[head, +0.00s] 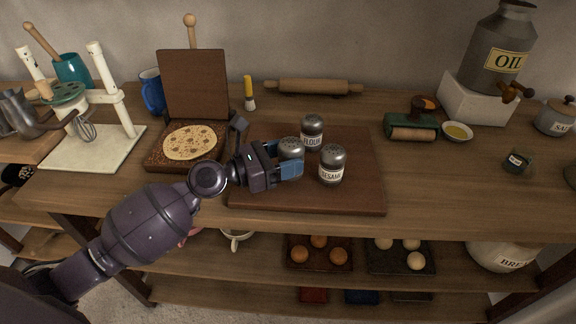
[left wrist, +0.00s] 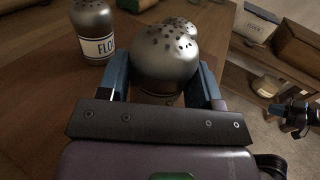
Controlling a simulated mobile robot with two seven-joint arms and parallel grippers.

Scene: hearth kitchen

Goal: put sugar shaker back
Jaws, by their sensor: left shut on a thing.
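My left gripper (head: 290,168) is shut on a shaker (head: 291,148) with a grey domed, pierced lid, at the left part of the dark wooden board (head: 300,200). The held shaker fills the space between the fingers in the left wrist view (left wrist: 165,60); its label is hidden, so I cannot read it as sugar. A flour shaker (head: 312,132) stands upright just behind it, and a sesame shaker (head: 332,166) stands to its right. The flour shaker also shows in the left wrist view (left wrist: 93,35). A dark, gripper-like shape (left wrist: 294,113), possibly my right gripper, shows small there.
A dark press with a flatbread (head: 192,142) stands left of the board, close to my left arm. A green roller holder (head: 411,126), a small bowl (head: 457,132) and the oil can (head: 497,55) are to the right. A rolling pin (head: 313,87) lies behind. The board's right part is clear.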

